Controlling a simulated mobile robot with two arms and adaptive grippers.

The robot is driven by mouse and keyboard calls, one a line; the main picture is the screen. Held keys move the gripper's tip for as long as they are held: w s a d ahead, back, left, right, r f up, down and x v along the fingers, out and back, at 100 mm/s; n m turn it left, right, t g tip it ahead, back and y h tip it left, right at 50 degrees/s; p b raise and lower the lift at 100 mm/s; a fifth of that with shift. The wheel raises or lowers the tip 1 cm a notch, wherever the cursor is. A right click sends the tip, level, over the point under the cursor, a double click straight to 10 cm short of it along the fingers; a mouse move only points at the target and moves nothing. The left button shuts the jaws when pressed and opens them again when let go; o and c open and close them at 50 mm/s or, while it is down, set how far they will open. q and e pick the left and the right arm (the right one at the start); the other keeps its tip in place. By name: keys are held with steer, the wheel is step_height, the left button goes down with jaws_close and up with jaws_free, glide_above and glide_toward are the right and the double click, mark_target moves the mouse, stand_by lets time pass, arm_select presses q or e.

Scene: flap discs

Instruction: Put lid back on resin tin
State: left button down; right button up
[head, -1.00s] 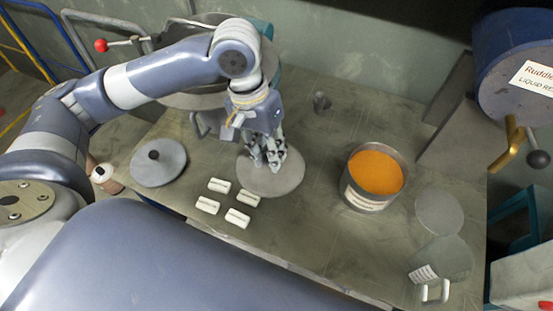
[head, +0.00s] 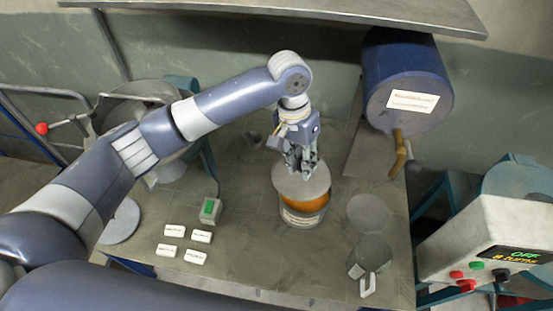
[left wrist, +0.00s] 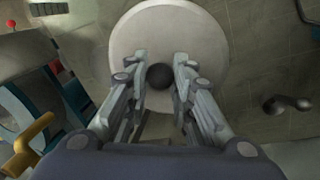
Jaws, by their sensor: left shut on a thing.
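The resin tin (head: 303,218) stands on the table, a round metal tin with a white label and orange resin (head: 312,204) in it. The lid (head: 288,184), a flat grey disc, is over the tin's far part; orange shows below its near edge. The lid seems to be above the rim, but contact at the back is hidden. My left gripper (head: 303,173) is shut on the lid's knob. In the left wrist view the dark round knob (left wrist: 160,76) sits between the fingers, in the middle of the pale lid (left wrist: 208,52). My right gripper is not in view.
Several white labelled blocks (head: 170,250) and a small device with a green screen (head: 210,209) lie left of the tin. A grey disc (head: 367,213) and a clear jug (head: 370,259) are to its right. A blue drum (head: 400,65) with a brass tap hangs behind right.

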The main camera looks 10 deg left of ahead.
arm_select(q)
steer(key=shift+w+d+r+m, duration=0.1)
steer(key=shift+d+r+m, duration=0.05)
steer(key=shift+d, duration=0.25)
steer(key=shift+w+d+r+m, duration=0.1)
steer(key=shift+d+m, duration=0.05)
steer(key=shift+d, duration=0.2)
steer(key=shift+d+f, duration=0.1)
steer(key=shift+f+b, duration=0.6)
steer(key=shift+b, duration=0.05)
step_height(320, 180, down, 3)
steer(key=b, duration=0.4)
steer(key=shift+f, duration=1.05)
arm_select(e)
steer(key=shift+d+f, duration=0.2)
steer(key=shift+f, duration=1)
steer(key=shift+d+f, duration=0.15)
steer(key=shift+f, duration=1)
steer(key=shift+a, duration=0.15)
arm_select(q)
steer(key=shift+p, duration=0.3)
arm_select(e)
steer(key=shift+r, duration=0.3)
arm_select(q)
steer(key=shift+p, duration=0.4)
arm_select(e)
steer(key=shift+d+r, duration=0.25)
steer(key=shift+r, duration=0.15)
